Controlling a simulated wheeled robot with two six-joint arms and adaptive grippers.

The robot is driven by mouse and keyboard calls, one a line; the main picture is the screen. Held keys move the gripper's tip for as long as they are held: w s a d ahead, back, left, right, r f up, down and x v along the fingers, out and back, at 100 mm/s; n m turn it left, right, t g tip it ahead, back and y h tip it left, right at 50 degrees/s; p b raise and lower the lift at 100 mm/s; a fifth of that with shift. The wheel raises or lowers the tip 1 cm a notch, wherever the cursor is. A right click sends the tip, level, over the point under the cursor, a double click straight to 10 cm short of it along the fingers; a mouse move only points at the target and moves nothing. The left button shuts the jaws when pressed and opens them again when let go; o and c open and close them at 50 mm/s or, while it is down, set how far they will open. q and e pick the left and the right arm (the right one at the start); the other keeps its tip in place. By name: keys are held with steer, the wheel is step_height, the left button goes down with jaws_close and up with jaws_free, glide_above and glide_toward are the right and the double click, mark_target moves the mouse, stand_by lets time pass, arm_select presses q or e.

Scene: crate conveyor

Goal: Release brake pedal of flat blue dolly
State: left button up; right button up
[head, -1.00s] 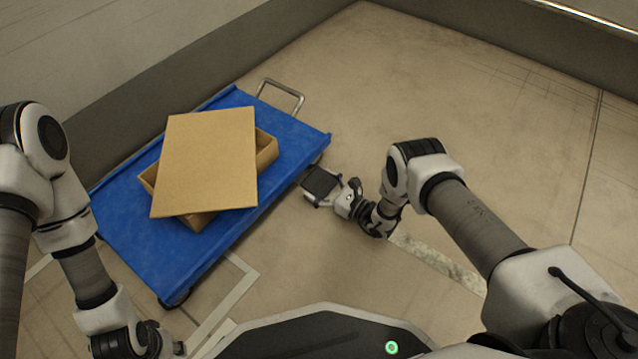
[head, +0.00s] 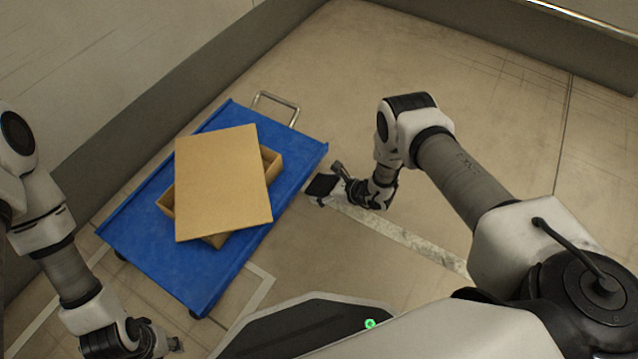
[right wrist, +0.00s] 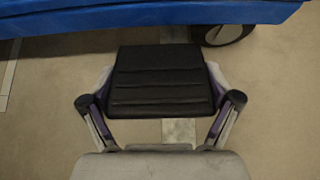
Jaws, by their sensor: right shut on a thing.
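The flat blue dolly (head: 150,215) stands on the floor left of centre in the head view, its metal handle (head: 276,104) at the far end. Its blue edge (right wrist: 150,18) and a dark wheel (right wrist: 225,32) show at the top of the right wrist view. My right gripper (head: 322,186) is low beside the dolly's right side. In the right wrist view it is shut on a black ribbed pedal (right wrist: 160,80) between its two fingers. How the pedal joins the dolly is not visible. My left gripper (head: 172,344) is at the lower left, apart from the dolly; its jaws are unclear.
A brown box (head: 270,160) with a skewed flat brown lid (head: 222,182) sits on the dolly. A grey low wall (head: 180,110) runs behind the dolly. Pale floor tape (head: 410,240) lies to the right. Open floor (head: 450,110) spreads beyond my right arm.

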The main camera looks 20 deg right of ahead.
steer(key=shift+w+a+r, duration=0.25)
steer(key=shift+a, duration=0.05)
steer(key=o, duration=1.4)
steer(key=shift+a, duration=0.1)
steer(key=v, duration=1.2)
steer(key=shift+w+r, duration=0.1)
steer(key=shift+a, duration=0.1)
